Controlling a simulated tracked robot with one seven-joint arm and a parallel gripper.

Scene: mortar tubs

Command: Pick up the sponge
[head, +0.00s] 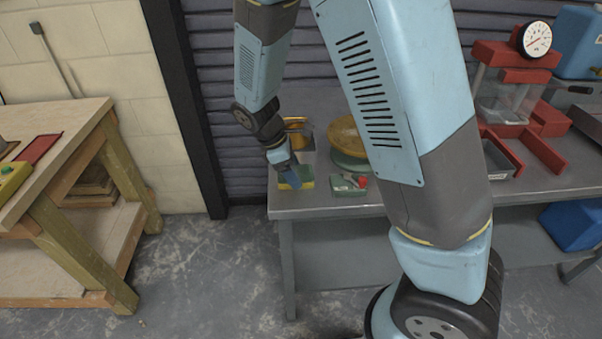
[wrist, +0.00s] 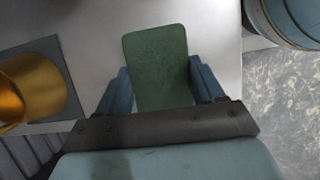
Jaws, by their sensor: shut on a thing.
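The sponge (head: 306,176) is yellow and green and is at the left end of the grey metal table (head: 400,200). In the wrist view its green face (wrist: 157,62) fills the space between the two blue fingers. My gripper (head: 290,180) points down at the sponge and is shut on it; the fingers also show in the wrist view (wrist: 160,82). The gripper hides part of the sponge in the head view. I cannot tell whether the sponge touches the tabletop or is slightly above it.
A green item with a red part (head: 348,185) lies right of the sponge. A golden container (wrist: 45,85) is close to the gripper. A red press with a gauge (head: 510,85) is at right; a wooden bench (head: 70,180) stands left.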

